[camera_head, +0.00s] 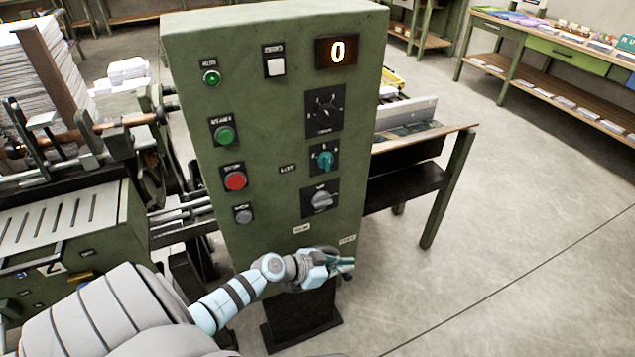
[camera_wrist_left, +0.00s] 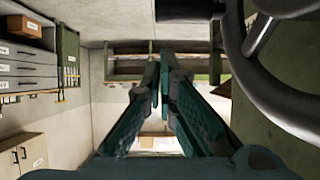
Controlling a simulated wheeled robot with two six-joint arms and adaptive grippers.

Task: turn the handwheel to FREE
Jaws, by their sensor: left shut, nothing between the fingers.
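The handwheel (camera_wrist_left: 252,78) shows in the left wrist view as a dark, thick curved rim with spokes, cut off at the upper right. I cannot make it out in the head view. My left gripper (camera_head: 344,266) is low in front of the green control cabinet (camera_head: 270,150), near its lower right edge. In the left wrist view the teal fingers (camera_wrist_left: 158,78) meet at their tips, shut and empty. They lie left of the handwheel rim, apart from it in the picture. Small labels (camera_head: 301,229) above the gripper are too small to read. My right gripper is out of view.
The cabinet face carries buttons, knobs and a display (camera_head: 337,51) reading 0. A machine with paper stacks (camera_head: 35,85) stands at left. A side table (camera_head: 425,140) stands behind the cabinet to the right. The floor at right is clear.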

